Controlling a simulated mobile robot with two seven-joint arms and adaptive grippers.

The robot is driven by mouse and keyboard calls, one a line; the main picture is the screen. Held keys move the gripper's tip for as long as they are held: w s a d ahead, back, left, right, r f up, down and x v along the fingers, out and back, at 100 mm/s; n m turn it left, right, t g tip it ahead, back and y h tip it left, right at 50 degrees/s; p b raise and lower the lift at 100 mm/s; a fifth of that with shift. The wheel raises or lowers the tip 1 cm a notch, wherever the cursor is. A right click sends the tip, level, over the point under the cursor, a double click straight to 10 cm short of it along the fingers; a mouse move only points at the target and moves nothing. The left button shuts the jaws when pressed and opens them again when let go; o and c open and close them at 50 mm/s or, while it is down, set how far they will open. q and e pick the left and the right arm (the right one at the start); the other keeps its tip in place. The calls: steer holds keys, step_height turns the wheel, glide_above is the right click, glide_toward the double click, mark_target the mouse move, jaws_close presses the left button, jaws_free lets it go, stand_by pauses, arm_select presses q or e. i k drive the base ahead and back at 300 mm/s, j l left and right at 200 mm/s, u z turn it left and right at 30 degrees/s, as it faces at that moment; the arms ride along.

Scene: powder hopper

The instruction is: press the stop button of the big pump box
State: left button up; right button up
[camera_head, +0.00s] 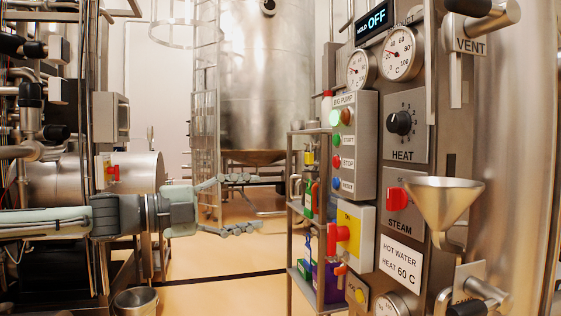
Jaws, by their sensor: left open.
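The big pump box (362,140) is a grey box on the panel at the right. Its red stop button (336,162) sits on its front, between the green start button (336,141) above and the blue reset button (337,183) below. A green lamp and a dark reddish lamp show near the box's top. My left gripper (258,203) reaches in from the left with its two fingers spread wide and nothing between them. In the picture it is left of and lower than the stop button, apart from the box. My right gripper does not show.
A red-handled switch on a yellow plate (349,225) is below the box. The heat knob (399,122), red steam knob (397,201) and metal funnel (444,205) are to its right. A shelf rack (293,225) with bottles stands left of the panel. Open floor shows beyond my gripper.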

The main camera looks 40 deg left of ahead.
mark_target(335, 159)
steer(key=u, duration=0.9)
